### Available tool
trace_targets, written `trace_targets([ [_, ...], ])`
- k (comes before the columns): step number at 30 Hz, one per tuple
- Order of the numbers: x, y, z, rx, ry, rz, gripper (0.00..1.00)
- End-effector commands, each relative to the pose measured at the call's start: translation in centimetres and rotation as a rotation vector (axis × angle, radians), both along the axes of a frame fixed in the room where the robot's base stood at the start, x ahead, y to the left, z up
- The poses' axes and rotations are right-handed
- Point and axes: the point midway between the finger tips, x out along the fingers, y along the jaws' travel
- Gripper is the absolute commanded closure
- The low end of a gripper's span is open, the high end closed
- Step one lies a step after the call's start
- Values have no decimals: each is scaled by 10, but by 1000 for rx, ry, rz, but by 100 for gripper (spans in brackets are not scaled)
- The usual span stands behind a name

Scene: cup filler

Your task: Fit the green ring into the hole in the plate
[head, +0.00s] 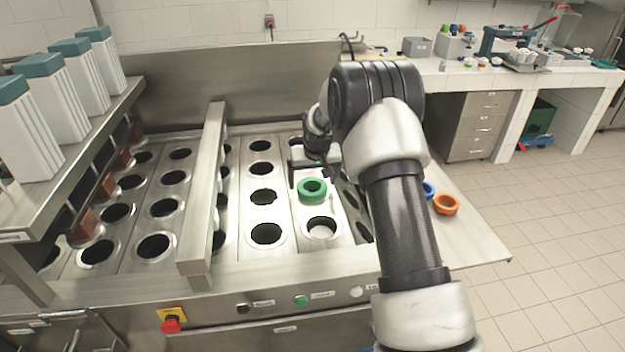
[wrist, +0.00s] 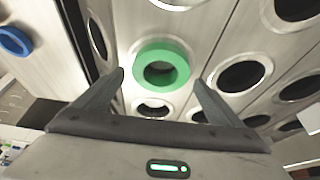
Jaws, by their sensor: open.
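The green ring (head: 313,189) lies at a hole position in the metal plate (head: 338,205), in the column with the pale-bottomed hole. It also shows in the wrist view (wrist: 161,67), with a dark opening through its middle. Its wall stands above the plate; I cannot tell how far it sits in the hole. My gripper (head: 309,174) is open, just behind the ring in the head view. In the wrist view its fingertips (wrist: 159,77) appear on either side of the ring, apart from it. Nothing is held.
Rimmed holes fill the plate around the ring. A raised metal bar (head: 204,185) crosses it at left. A blue ring (head: 429,188) and an orange ring (head: 446,204) lie on the right side shelf. White dispensers (head: 45,105) stand far left.

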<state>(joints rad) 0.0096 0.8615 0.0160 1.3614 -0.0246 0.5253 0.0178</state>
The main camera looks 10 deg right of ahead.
Motion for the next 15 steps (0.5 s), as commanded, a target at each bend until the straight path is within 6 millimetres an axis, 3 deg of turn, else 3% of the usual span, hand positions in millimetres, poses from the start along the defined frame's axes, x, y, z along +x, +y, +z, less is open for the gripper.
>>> trace_targets([
  [8,-4,0,12,0,-1,0,10],
  [15,-24,0,60,0,-4,0,10],
])
